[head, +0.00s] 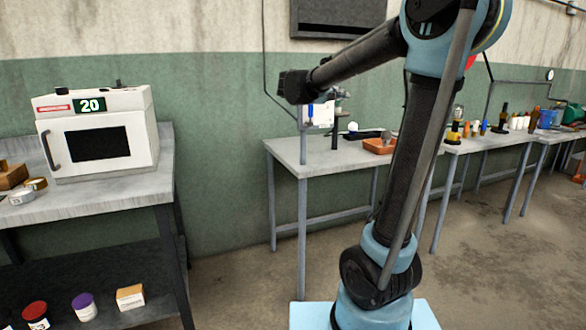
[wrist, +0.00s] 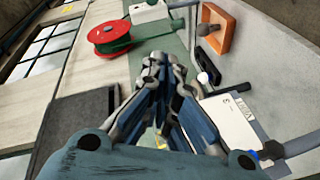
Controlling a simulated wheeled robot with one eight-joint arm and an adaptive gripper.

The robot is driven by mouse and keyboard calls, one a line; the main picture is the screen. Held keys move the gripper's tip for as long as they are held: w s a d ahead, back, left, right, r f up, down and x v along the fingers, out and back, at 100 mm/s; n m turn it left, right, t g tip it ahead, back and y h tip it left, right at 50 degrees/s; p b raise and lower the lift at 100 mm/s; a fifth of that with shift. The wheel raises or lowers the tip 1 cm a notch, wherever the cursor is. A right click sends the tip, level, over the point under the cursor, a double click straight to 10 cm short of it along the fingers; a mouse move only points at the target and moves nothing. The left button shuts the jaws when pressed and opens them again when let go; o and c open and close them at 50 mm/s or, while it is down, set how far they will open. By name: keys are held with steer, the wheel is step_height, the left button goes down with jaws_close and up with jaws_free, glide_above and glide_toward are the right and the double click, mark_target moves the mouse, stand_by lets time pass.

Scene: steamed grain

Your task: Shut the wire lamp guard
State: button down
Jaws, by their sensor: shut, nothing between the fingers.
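I cannot clearly make out a wire lamp guard in either view. In the wrist view, my gripper (wrist: 166,66) is shut, with its linked fingers together and nothing visible between them. A white panel with dark lettering (wrist: 230,122) lies to the right of the fingers, apart from them. A small white ball, possibly a bulb (wrist: 203,78), is close to the right finger. In the head view, the white panel (head: 318,114) stands at the left of the middle table, below the end of my arm, and the white ball (head: 352,126) is beside it.
The middle table (head: 300,152) holds an orange tray (head: 379,146), which also shows in the wrist view (wrist: 215,22). A red and green reel (wrist: 108,36) is at the wrist view's upper left. A white oven (head: 98,138) stands on the left bench. Bare floor lies between the tables.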

steer(key=s+d+f+m+g+y, duration=0.1)
steer(key=s+d+f+g+y, duration=0.3)
steer(key=s+f, duration=0.65)
steer(key=s+d+f+m+g+y, duration=0.15)
steer(key=s+d+f, duration=0.35)
steer(key=s+f, duration=0.5)
steer(key=s+a+f+g+y, duration=0.1)
steer(key=s+a+f+y, duration=0.2)
steer(key=s+f, duration=0.5)
steer(key=s+a+f+g+y, duration=0.1)
steer(key=s+a+f+y, duration=0.2)
steer(key=s+f, duration=0.4)
steer(key=shift+s+a+f, duration=0.35)
steer(key=shift+s+a, duration=0.15)
steer(key=shift+s, duration=0.65)
steer(key=c, duration=2.1)
jaws_free()
steer(key=shift+s+a+f+y, duration=0.15)
steer(key=shift+a+f+y, duration=0.1)
steer(key=shift+y, duration=0.1)
steer(key=o, duration=0.4)
steer(key=shift+s+a, duration=0.1)
steer(key=shift+a, duration=0.15)
